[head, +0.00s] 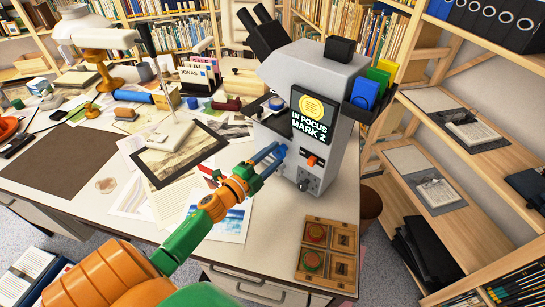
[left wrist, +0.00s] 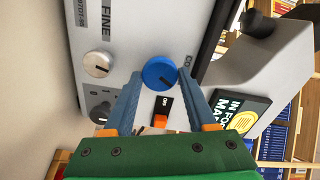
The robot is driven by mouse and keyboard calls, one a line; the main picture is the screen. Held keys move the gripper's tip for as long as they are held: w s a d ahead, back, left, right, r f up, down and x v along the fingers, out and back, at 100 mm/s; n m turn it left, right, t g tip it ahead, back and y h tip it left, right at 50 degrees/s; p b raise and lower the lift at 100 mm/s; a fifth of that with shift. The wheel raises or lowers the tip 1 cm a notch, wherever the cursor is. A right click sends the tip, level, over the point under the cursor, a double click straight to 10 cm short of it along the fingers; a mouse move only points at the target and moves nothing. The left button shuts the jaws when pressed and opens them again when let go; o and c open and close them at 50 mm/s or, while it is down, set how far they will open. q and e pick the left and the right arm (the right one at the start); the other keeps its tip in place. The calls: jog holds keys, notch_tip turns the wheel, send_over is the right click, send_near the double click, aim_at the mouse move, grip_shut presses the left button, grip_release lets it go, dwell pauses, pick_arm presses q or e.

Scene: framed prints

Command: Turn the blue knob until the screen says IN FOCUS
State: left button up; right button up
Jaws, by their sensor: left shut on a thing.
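The grey microscope (head: 310,85) stands at the right end of the desk. Its screen (head: 315,115) reads "IN FOCUS MARK 2" under a yellow round symbol. The blue knob (head: 280,151) is on the microscope's side, partly hidden by my gripper. In the left wrist view the blue knob (left wrist: 160,74) shows a dark pointer line and sits between my fingertips. My left gripper (head: 271,158) is shut on the knob, one blue finger on each side. My right gripper is in neither view.
A silver knob (left wrist: 97,64) marked FINE and an orange switch (left wrist: 160,121) are close to the blue knob. A wooden box (head: 328,250) with round pieces lies at the desk's front edge. Prints and papers (head: 180,150) cover the desk left of the microscope.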

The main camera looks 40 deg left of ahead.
pick_arm(q)
jog(key=shift+r, duration=0.1)
jog(key=o, duration=1.4)
jog(key=shift+c, duration=0.2)
jog(key=s, duration=0.7)
jog(key=shift+a, duration=0.35)
